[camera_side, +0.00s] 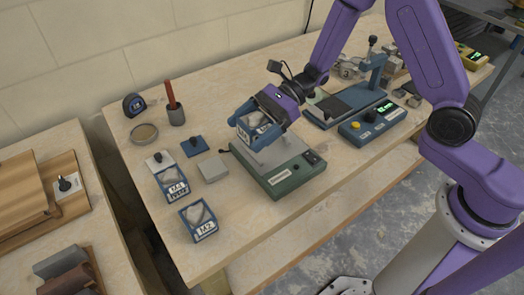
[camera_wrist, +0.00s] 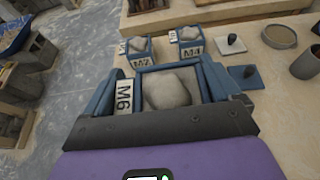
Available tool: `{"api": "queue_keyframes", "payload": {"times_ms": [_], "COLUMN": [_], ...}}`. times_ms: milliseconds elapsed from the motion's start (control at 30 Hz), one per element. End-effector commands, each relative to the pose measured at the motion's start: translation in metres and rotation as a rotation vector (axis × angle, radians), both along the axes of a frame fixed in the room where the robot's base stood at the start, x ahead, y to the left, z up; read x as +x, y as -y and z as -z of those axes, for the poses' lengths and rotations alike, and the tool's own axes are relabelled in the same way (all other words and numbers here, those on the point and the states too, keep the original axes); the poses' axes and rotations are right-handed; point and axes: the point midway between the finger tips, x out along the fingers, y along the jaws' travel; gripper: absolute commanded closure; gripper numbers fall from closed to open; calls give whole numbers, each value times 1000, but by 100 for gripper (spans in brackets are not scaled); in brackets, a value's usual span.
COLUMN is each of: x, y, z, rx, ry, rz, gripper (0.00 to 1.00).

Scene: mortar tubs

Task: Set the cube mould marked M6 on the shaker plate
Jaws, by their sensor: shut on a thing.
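The blue cube mould marked M6 (camera_side: 250,133) is held in my gripper (camera_side: 264,118) over the shaker plate (camera_side: 278,155). In the wrist view the M6 label (camera_wrist: 124,97) faces the camera at the left, and a grey mortar heap (camera_wrist: 168,88) fills the mould. My gripper is shut on the mould. The plate is the pale top of a green shaker unit (camera_side: 284,181), partly hidden by the mould and gripper. I cannot tell whether the mould's underside touches the plate.
A blue scale-like device (camera_side: 358,110) stands right.

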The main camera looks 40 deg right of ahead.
Motion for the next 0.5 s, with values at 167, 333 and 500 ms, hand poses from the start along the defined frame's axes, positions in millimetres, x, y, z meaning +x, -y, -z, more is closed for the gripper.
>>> {"api": "queue_keyframes", "payload": {"times_ms": [167,333,500], "x": [11,12,11], "y": [38,46,46], "z": [-3,11,32], "rx": [-8,-12,-11], "ry": [1,-5,-4], "rz": [-2,-6,-7], "gripper": [55,55,55]}}
